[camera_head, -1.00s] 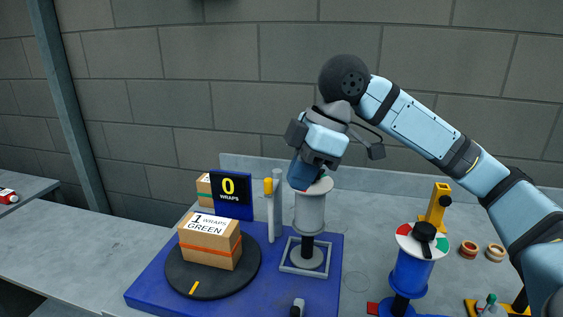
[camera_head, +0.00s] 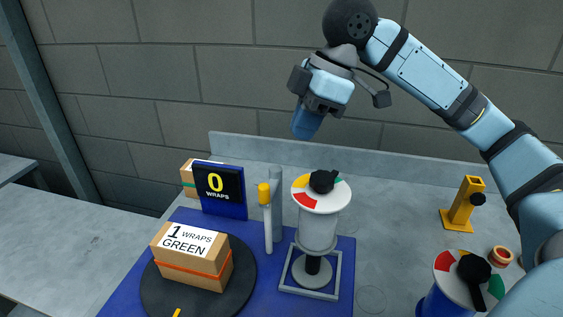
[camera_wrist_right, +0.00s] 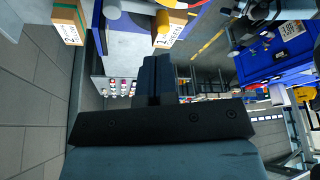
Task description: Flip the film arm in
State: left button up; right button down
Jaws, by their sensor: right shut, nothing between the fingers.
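A white post with a yellow top (camera_head: 265,215), which looks like the film arm, stands upright on the blue base (camera_head: 220,302), beside a grey column (camera_head: 276,200). My left gripper is out of view.
A box labelled "1 wraps green" (camera_head: 192,263) sits on the dark turntable (camera_head: 236,295). A "0 wraps" sign (camera_head: 216,183) stands behind, with another box (camera_head: 188,178). A second coloured dial (camera_head: 445,264) and a yellow bracket (camera_head: 461,208) are at right.

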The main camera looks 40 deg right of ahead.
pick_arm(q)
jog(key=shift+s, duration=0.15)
pick_arm(e)
jog(key=shift+s+a+r, duration=0.1)
jog(key=shift+s+r, duration=0.05)
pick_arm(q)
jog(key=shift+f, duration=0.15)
pick_arm(e)
send_near(270, 199)
jog(key=x, duration=0.4)
jog(key=shift+w+f, duration=0.2)
jog(key=shift+f, duration=0.25)
